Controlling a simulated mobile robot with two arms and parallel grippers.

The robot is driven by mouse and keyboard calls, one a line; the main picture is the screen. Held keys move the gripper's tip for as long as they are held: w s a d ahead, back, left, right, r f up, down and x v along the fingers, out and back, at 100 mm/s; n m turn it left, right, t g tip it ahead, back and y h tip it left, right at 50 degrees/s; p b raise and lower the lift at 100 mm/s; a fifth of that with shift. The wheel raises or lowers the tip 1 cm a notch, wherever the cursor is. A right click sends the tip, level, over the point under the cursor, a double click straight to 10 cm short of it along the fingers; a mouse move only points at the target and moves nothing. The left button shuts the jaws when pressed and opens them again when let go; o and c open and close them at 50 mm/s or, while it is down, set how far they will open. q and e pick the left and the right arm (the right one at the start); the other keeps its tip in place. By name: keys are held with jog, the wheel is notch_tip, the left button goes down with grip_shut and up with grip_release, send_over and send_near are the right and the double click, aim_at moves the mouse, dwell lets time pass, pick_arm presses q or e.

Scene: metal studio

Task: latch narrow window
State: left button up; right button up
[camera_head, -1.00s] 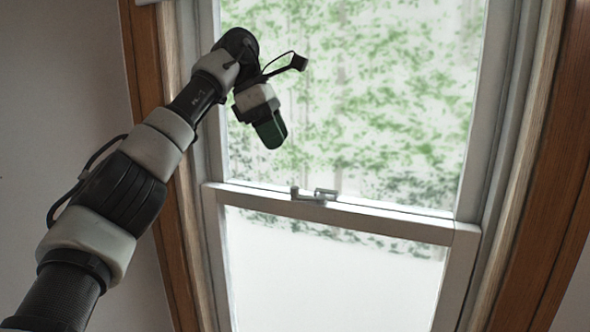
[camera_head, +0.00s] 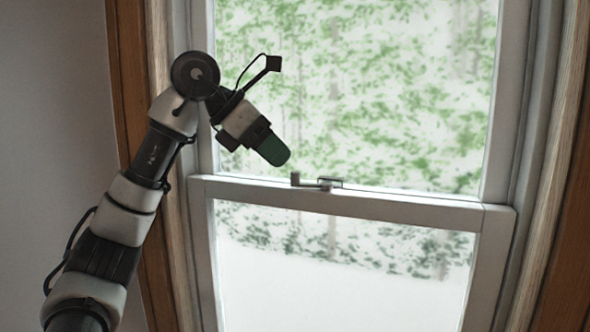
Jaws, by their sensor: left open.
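The narrow window (camera_head: 345,202) has a white frame with two sashes that meet at a horizontal rail. A small grey latch (camera_head: 316,183) sits on top of that rail, left of its middle, with a short upright part at its left end. My left gripper (camera_head: 275,152) is above and to the left of the latch, pointing down and to the right, apart from it. Its dark green finger end shows from the side, and nothing is seen held in it. My right gripper is not in view.
Wooden trim (camera_head: 128,100) runs up the window's left side, with more wood at the right edge (camera_head: 570,240). A plain grey wall (camera_head: 50,110) is at the left. The space before the glass right of my gripper is clear.

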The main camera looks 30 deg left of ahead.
aim_at(293, 172)
pick_arm(q)
jog(key=x, duration=0.5)
jog(key=shift+p, duration=0.3)
grip_shut()
jog(key=shift+w+a+r+m+p, duration=0.15)
jog(key=shift+m+p, duration=0.15)
jog(key=shift+p, duration=0.2)
jog(key=shift+w+g+h+p, duration=0.1)
jog(key=shift+g+h+p, duration=0.2)
jog(key=shift+h, duration=0.1)
jog(key=shift+a+m, duration=0.1)
jog(key=shift+m, duration=0.3)
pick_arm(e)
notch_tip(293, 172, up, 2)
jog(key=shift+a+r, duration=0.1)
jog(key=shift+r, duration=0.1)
pick_arm(q)
grip_release()
jog(key=shift+w, duration=0.1)
